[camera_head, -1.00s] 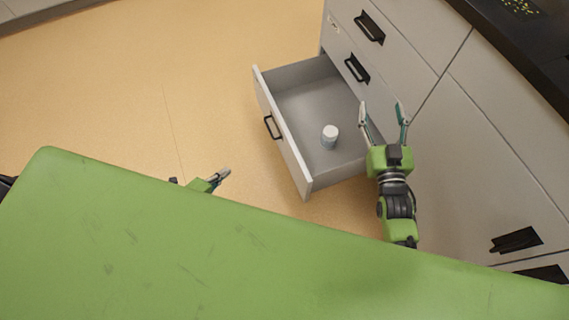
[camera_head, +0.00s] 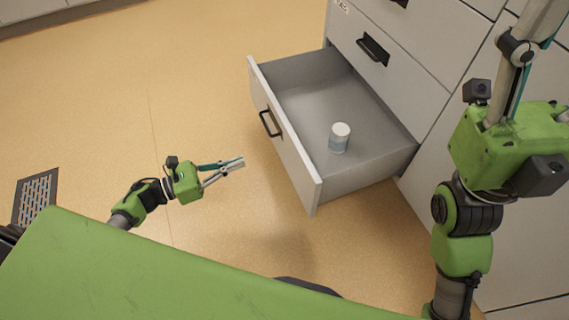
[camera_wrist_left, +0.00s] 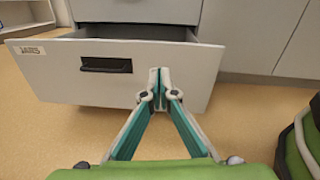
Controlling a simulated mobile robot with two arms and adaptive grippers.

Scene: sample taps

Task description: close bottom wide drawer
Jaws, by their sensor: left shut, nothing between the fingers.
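The bottom wide drawer (camera_head: 291,158) stands pulled open from the grey cabinet, its front panel and black handle (camera_head: 270,123) facing left. A white jar (camera_head: 339,138) stands upright inside it. My left gripper (camera_head: 241,163) is shut and empty, to the left of the drawer front with a gap between. In the left wrist view, the shut fingertips (camera_wrist_left: 158,75) appear before the drawer front (camera_wrist_left: 52,72), right of its handle (camera_wrist_left: 106,65). My right gripper (camera_head: 515,75) is large at the right, in front of the cabinet; its fingertips are cut off by the frame's top.
Another drawer, with a black handle (camera_head: 373,49), is shut above the open one. A floor grate (camera_head: 36,196) lies at the left. The yellow floor (camera_head: 200,90) left of the drawer is clear. A label is on the drawer front in the left wrist view (camera_wrist_left: 30,50).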

